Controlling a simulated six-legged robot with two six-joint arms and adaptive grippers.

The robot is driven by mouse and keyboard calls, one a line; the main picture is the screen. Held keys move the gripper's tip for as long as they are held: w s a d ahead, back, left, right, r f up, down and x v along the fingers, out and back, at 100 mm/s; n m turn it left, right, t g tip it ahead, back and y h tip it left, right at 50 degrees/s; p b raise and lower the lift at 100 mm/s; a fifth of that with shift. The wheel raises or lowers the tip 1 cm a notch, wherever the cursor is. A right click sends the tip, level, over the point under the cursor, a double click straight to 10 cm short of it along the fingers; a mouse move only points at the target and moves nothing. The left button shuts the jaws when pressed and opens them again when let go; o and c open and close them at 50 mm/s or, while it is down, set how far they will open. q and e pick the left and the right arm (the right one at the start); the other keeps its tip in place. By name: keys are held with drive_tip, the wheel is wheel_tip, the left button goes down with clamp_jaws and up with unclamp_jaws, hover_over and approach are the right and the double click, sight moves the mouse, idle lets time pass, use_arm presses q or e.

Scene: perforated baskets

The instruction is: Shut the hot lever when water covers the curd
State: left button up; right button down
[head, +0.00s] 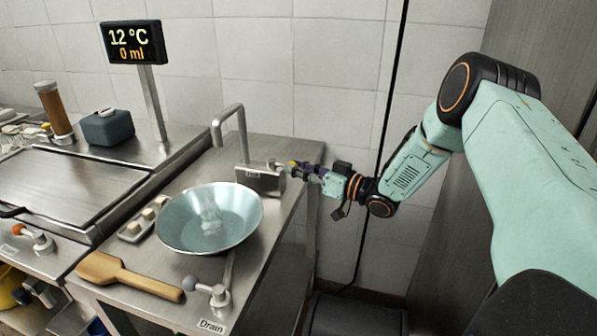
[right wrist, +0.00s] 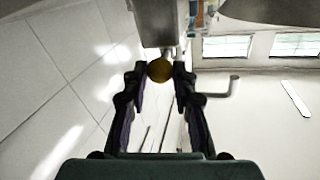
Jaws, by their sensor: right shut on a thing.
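My right gripper (head: 300,170) is at the right side of the tap's metal box (head: 262,181). In the right wrist view my right gripper (right wrist: 160,82) is shut on a round yellow-brown lever knob (right wrist: 160,69); which lever it is cannot be read. The display (head: 133,42) reads 12 °C and 0 ml. My left gripper is out of view.
A wooden paddle (head: 125,273) lies in front of the bowl, near a drain lever (head: 214,294). A small tray (head: 134,232) with pale pieces sits left of the bowl. A grey box (head: 107,127) and an amber cylinder (head: 54,108) stand further back left.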

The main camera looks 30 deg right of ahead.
drive_tip(key=shift+w+d+n+g+y, duration=0.25)
drive_tip(key=shift+n+g+y, duration=0.2)
drive_tip(key=shift+y, duration=0.25)
drive_tip(key=c, duration=1.1)
unclamp_jaws()
drive_tip(key=shift+d, duration=0.1)
drive_tip(key=shift+o, duration=0.2)
drive_tip(key=shift+s, duration=0.1)
